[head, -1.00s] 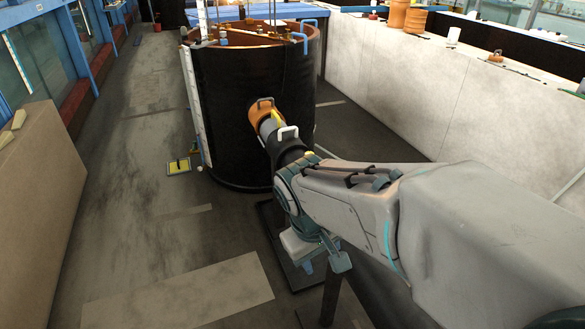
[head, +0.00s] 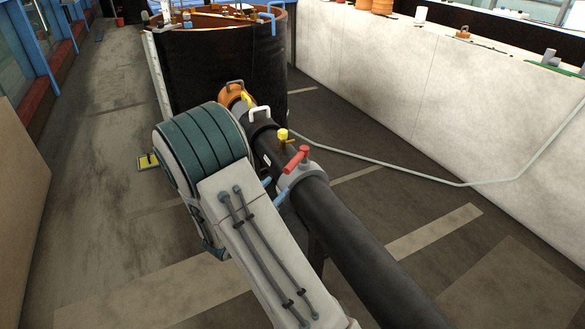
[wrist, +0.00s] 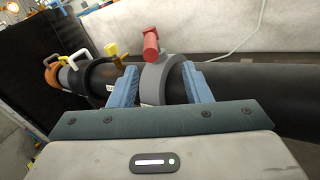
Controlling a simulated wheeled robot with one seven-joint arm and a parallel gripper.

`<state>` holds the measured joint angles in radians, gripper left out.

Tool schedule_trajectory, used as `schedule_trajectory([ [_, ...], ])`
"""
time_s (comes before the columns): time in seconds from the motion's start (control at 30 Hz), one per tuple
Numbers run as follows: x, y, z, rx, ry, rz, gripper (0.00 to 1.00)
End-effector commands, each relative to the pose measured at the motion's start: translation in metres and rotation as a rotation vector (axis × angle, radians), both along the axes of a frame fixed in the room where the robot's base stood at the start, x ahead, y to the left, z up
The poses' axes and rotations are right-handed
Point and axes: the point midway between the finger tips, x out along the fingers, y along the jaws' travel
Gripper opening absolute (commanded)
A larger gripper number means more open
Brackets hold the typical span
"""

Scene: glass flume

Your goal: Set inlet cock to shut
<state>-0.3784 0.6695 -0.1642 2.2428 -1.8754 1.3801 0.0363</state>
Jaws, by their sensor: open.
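A cock with a red lever handle (head: 296,159) and a grey collar (head: 318,168) sits on a black pipe (head: 345,232). The lever lies roughly crosswise to the pipe and points toward my arm's side. In the wrist view, the red handle (wrist: 151,44) stands above the grey collar (wrist: 158,78). My gripper (wrist: 160,84) is open, its two blue fingers on either side of the collar, below the red handle. It holds nothing that I can see. Whether the fingers touch the collar or pipe I cannot tell. In the head view, my arm hides most of the gripper.
A small yellow-handled fitting (head: 283,135) and a white loop handle (head: 260,112) stand farther along the pipe. The pipe meets a large black tank (head: 225,70) at an orange flange (head: 232,95). A thin hose (head: 400,175) runs right along the floor to a pale wall (head: 440,90).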

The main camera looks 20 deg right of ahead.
Motion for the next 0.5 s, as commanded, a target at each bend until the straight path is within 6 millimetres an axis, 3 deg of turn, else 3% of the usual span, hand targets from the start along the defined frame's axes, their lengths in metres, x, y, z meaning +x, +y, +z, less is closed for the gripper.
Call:
schedule_trajectory([
  [0.17, 0.012, 0.005, -0.008, -0.037, 0.015, 0.054, 0.44],
  [0.5, 0.048, -0.045, -0.007, -0.038, 0.015, 0.052, 0.44],
])
